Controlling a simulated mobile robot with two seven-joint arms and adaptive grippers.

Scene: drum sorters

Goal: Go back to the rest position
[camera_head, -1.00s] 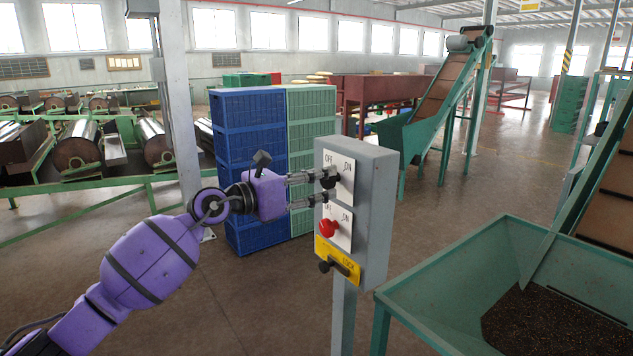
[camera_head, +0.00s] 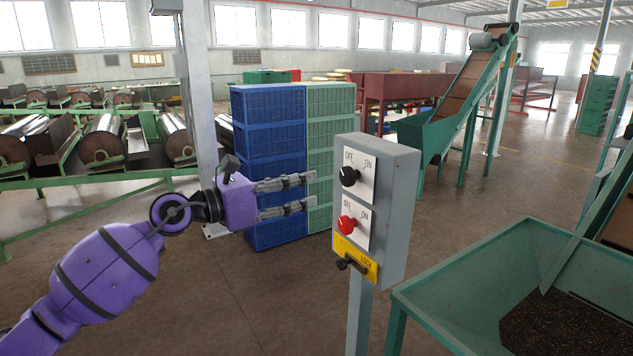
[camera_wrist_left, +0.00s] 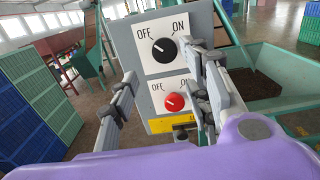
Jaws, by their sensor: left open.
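My left gripper (camera_head: 309,192) is open and empty. It stands in front of the stacked crates and to the left of the grey control box, with a gap between its fingertips and the box. The control box (camera_head: 398,215) stands on a post and carries a black knob (camera_head: 348,177), a red knob (camera_head: 346,225) and a yellow LOCK plate with a dark latch (camera_head: 344,263). In the left wrist view, the black knob (camera_wrist_left: 164,50) and red knob (camera_wrist_left: 175,102) show between the two open fingers (camera_wrist_left: 165,95). My right gripper is not in view.
Blue crates (camera_head: 268,150) and green crates (camera_head: 330,130) are stacked behind the gripper. A green hopper (camera_head: 450,290) with dark grains (camera_head: 560,325) stands at the lower right. A green inclined conveyor (camera_head: 465,95) is further back. Open floor lies around the post.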

